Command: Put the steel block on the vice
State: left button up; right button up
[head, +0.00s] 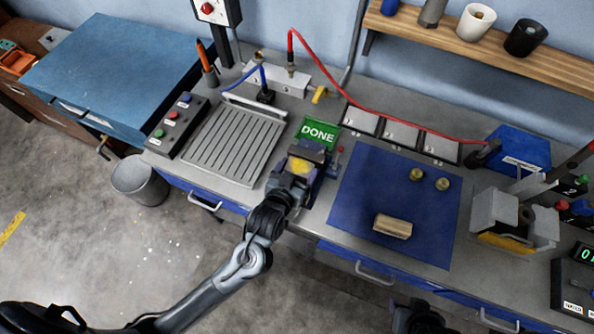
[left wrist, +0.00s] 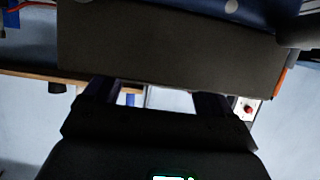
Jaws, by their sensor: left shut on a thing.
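My left gripper (head: 300,172) is in front of the green DONE sign, near the middle of the bench. It is shut on a dark grey block, the steel block (head: 314,150). The block fills the upper part of the left wrist view (left wrist: 170,45), beyond the two fingers. Whether it touches anything below is hidden. A vice-like fixture (head: 494,209) with two pale grey jaws and a yellow strip stands at the right, well apart from the gripper. A dark part of my right arm (head: 418,318) shows at the bottom edge; its jaws cannot be made out.
A blue mat (head: 352,212) bears a wooden block (head: 393,226) and two brass pieces (head: 416,174). A grooved metal plate (head: 234,145) and a button box (head: 176,124) are at the left. A red hose (head: 375,112) crosses behind. The mat's left half is clear.

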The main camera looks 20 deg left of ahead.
pick_arm(q)
jog(key=o, duration=1.3)
jog(key=shift+f, duration=0.1)
jog(key=shift+o, duration=0.2)
jog(key=shift+r, duration=0.2)
jog(key=v, duration=1.1)
jog(key=shift+s+r+p, duration=0.1)
jog(key=shift+s+p, duration=0.25)
jog(key=shift+s, duration=0.05)
jog(key=s+a+f+m+g, duration=0.2)
jog(key=s+a+f+g, duration=0.4)
jog(key=s+g, duration=0.4)
jog(key=shift+s+a+f, duration=0.35)
jog(key=shift+a, duration=0.35)
jog(key=shift+r, duration=0.1)
